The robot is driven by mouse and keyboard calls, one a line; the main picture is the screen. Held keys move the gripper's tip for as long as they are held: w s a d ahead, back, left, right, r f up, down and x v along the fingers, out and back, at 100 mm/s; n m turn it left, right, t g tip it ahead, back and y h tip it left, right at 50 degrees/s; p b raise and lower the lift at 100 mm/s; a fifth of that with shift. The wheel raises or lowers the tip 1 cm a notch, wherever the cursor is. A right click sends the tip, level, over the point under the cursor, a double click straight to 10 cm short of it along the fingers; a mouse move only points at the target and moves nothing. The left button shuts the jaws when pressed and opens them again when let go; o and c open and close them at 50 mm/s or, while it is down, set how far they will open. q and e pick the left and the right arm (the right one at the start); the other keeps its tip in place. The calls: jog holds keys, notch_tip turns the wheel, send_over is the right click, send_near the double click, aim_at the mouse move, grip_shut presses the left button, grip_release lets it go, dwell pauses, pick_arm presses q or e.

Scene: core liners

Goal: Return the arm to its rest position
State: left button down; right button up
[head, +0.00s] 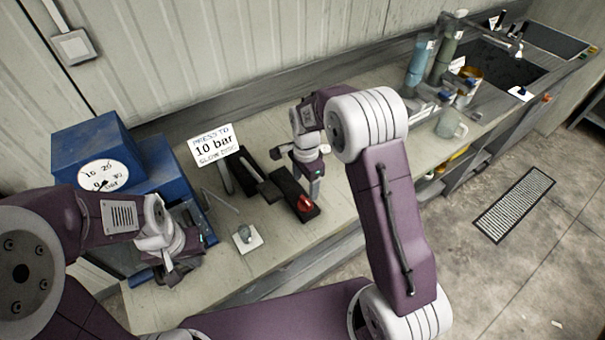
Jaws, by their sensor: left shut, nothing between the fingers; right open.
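My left arm comes in from the left, and its gripper (168,274) is shut and empty above the near left end of the bench, in front of the blue press (95,140). My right arm rises from the lower right and bends over the bench. Its gripper (315,188) is open and points down over a black holder (283,180) with a red part (305,203) at its near end. I cannot tell whether the fingers touch the holder.
A sign (215,146) reading "10 bar" stands behind a dark bar (257,175). A white square (247,238) with a small grey-green piece lies near the front edge. Bottles (417,62), a mug (450,124) and a sink (495,65) are at the right.

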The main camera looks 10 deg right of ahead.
jog(key=shift+w+d+r+b, duration=0.15)
jog(key=shift+w+r+b, duration=0.05)
jog(key=shift+b, duration=0.1)
jog(key=s+d+n+b, duration=0.2)
jog(key=s+n, duration=0.5)
jog(key=s, duration=0.2)
jog(key=s+d+f+n+t+b, duration=0.1)
jog(key=s+d+n, duration=0.1)
jog(key=s+n, duration=0.5)
jog(key=shift+s+b, duration=0.35)
jog(key=shift+s, duration=0.85)
jog(key=shift+s, duration=0.15)
